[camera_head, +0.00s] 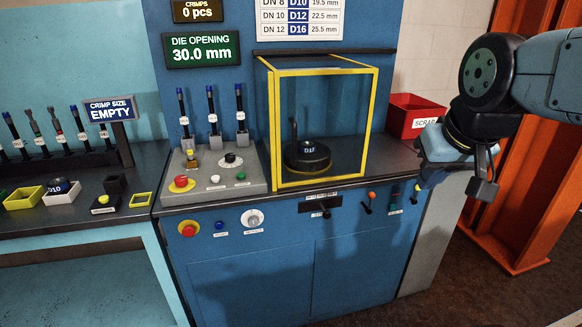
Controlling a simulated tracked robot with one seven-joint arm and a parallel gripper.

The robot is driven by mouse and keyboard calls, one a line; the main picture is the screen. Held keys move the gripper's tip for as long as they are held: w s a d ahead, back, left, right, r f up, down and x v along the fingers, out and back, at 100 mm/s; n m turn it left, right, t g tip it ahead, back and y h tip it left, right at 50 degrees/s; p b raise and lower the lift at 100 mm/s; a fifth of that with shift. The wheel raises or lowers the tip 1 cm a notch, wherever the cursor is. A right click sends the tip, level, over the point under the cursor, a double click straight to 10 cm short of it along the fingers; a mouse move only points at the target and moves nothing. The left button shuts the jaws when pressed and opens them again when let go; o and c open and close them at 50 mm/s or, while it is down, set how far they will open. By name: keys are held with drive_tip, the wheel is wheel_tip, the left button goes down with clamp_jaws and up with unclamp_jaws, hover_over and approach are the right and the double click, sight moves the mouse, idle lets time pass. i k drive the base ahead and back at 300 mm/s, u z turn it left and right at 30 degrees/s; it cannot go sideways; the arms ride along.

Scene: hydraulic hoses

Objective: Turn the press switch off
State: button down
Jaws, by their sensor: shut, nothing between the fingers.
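The blue press cabinet (270,262) fills the middle of the view. The labels are too small to read, so I cannot tell which control is the press switch.
A grey console (215,184) with buttons and a dial stands on the counter. A yellow-framed guard box (378,120) encloses a black die marked D17 or similar. A red scrap bin (414,112) is at the right, an orange frame (508,232) beyond. Floor before the cabinet looks clear.

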sight(181, 181)
drive_tip(key=u, duration=0.4)
drive_tip(key=i, duration=1.05)
drive_tip(key=u, duration=0.2)
